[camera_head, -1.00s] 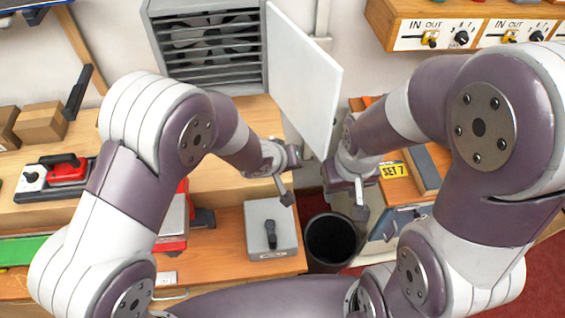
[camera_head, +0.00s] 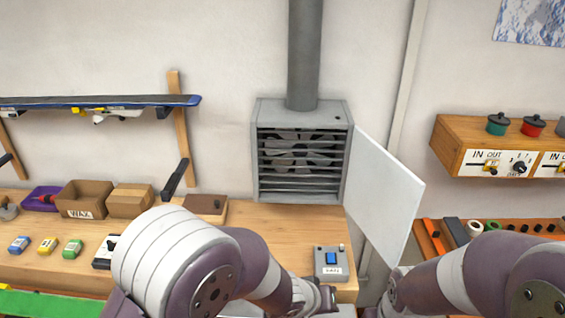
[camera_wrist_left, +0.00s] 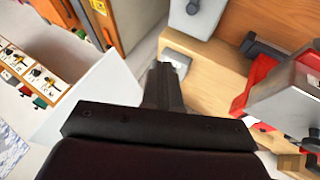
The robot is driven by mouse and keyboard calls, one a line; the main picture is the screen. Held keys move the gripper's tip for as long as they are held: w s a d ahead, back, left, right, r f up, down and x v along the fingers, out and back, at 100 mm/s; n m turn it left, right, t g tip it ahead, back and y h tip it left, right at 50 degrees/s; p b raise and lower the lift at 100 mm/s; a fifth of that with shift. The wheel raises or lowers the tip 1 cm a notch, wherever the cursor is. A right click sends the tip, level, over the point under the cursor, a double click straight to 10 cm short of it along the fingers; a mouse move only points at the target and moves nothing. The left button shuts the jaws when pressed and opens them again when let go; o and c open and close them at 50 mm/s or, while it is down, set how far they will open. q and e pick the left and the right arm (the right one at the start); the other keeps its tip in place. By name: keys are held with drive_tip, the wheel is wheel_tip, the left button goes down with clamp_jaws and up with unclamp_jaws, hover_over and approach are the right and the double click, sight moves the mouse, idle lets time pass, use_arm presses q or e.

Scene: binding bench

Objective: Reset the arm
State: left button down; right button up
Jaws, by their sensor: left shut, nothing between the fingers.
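My left gripper (camera_wrist_left: 168,68) shows in the left wrist view with its dark fingers together and nothing between them. Beyond it are the wooden bench and a pale panel. In the head view my left arm comes in at the lower left and its wrist ends near the bottom edge, just below a grey box with a blue switch (camera_head: 331,258); the fingertips are not clear there. My right arm comes in from the lower right, its wrist at the bottom edge. The right fingers are out of frame.
A louvred fan unit (camera_head: 302,155) stands at the back of the bench (camera_head: 250,222). Its white door (camera_head: 384,195) hangs open between my arms. A wooden control shelf (camera_head: 455,150) is on the right wall. Cardboard boxes (camera_head: 84,199) and small coloured blocks (camera_head: 47,246) lie at left.

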use_arm(q)
drive_tip(key=s+a+f+g+y+b, duration=0.1)
drive_tip(key=s+a+f+y+b, duration=0.1)
drive_tip(key=a, duration=0.6)
drive_tip(key=s+a+f+g+y+b, duration=0.1)
drive_tip(key=s+a+f+b, duration=0.2)
drive_tip(key=a, duration=0.6)
drive_tip(key=s+a+f+g+y+b, duration=0.1)
drive_tip(key=s+a+b, duration=0.3)
drive_tip(key=a, duration=0.5)
drive_tip(key=shift+s+f+n+g+y+b, duration=0.25)
drive_tip(key=shift+f+n+g+y+b, duration=0.05)
drive_tip(key=shift+f+y+b, duration=0.6)
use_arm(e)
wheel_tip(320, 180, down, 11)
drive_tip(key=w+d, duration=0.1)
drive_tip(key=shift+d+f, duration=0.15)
